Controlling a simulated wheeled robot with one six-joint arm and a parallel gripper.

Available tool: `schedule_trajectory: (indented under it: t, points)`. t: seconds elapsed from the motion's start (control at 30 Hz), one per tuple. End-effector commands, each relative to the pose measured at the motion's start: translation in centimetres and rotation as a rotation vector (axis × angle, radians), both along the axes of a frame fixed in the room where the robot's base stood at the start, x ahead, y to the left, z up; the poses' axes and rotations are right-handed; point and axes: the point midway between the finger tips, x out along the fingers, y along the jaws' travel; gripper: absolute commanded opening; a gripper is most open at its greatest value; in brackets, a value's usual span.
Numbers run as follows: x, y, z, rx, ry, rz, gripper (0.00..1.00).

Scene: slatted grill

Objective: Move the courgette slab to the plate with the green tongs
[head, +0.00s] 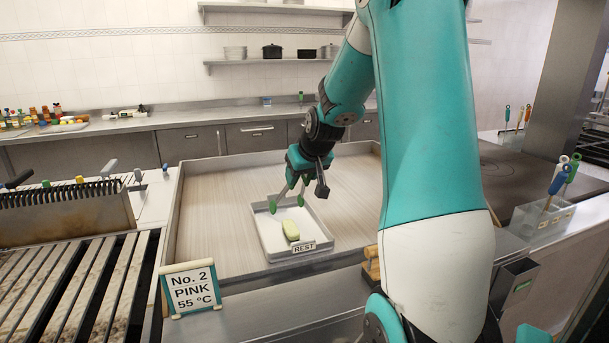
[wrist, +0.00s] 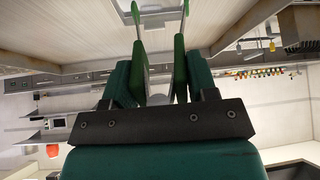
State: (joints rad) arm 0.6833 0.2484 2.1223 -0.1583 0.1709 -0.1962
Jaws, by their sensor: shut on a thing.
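My gripper (head: 303,168) is shut on the green tongs (head: 272,207), which hang below it with green tips spread apart. In the wrist view, my gripper (wrist: 159,80) holds the tongs (wrist: 180,62) by their green grips; the tips show at the top edge. The courgette slab (head: 291,231), pale with a green edge, lies in a shallow white tray marked REST (head: 265,243). The tips are above and behind the slab, apart from it, with nothing between them. I cannot make out a plate for certain.
The tray stands on a wide metal-rimmed surface (head: 215,215). The slatted grill (head: 70,285) is at left. A clear holder with coloured-handled tools (head: 541,218) stands at right.

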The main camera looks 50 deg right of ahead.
Motion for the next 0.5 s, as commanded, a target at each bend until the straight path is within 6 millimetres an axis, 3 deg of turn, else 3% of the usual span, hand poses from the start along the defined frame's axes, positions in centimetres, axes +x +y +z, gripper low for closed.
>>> schedule_trajectory:
  t: [0.1,0.5]
  points:
    - [-0.93,-1.0,0.15,-0.001,-0.002,-0.02,0.44]
    - [-0.9,-0.92,0.14,-0.001,-0.003,-0.019,0.44]
